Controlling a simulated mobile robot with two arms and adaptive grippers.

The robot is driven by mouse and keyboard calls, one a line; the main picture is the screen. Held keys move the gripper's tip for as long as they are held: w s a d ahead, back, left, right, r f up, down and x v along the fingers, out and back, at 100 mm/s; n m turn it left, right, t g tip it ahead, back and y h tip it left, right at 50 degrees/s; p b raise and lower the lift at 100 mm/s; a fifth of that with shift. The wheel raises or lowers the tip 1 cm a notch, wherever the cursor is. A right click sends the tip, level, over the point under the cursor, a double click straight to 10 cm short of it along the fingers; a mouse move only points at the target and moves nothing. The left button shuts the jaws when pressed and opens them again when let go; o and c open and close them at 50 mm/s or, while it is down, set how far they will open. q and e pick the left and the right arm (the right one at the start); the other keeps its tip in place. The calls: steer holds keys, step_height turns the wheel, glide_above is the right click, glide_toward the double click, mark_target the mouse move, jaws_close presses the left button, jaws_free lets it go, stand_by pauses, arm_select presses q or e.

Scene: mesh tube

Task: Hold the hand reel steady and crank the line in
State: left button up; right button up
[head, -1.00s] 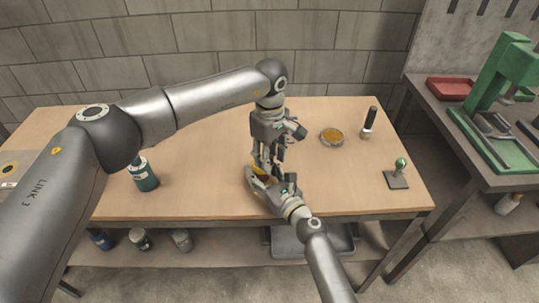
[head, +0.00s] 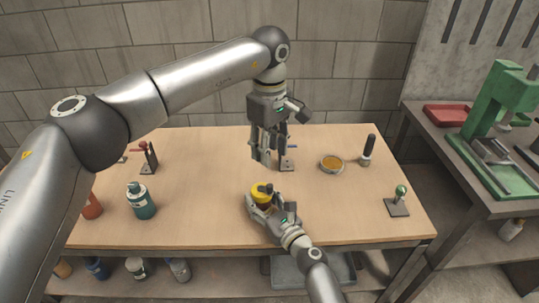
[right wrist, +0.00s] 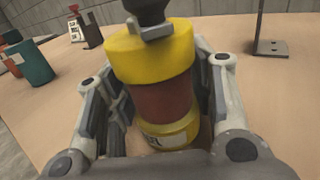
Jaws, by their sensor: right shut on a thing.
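The hand reel (head: 262,192) stands upright near the front middle of the table. It has yellow flanges and a brown-red middle. My right gripper (right wrist: 155,125) is shut around its body, one finger on each side. In the right wrist view the reel (right wrist: 152,55) carries a grey crank arm (right wrist: 152,30) with a dark knob (right wrist: 147,8) on top, cut off by the frame edge. My left gripper (head: 267,158) hangs fingers down, above and behind the reel and apart from it. Its finger gap is not clear. I cannot make out any line.
A teal bottle (head: 141,204) and a red-handled clamp (head: 148,158) are at the left. An amber dish (head: 332,164), a black-handled tool (head: 368,150) and a green-knobbed lever (head: 398,201) stand at the right. A small plate (head: 288,164) is behind my left gripper.

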steer(key=o, duration=1.2)
steer(key=shift+c, duration=0.2)
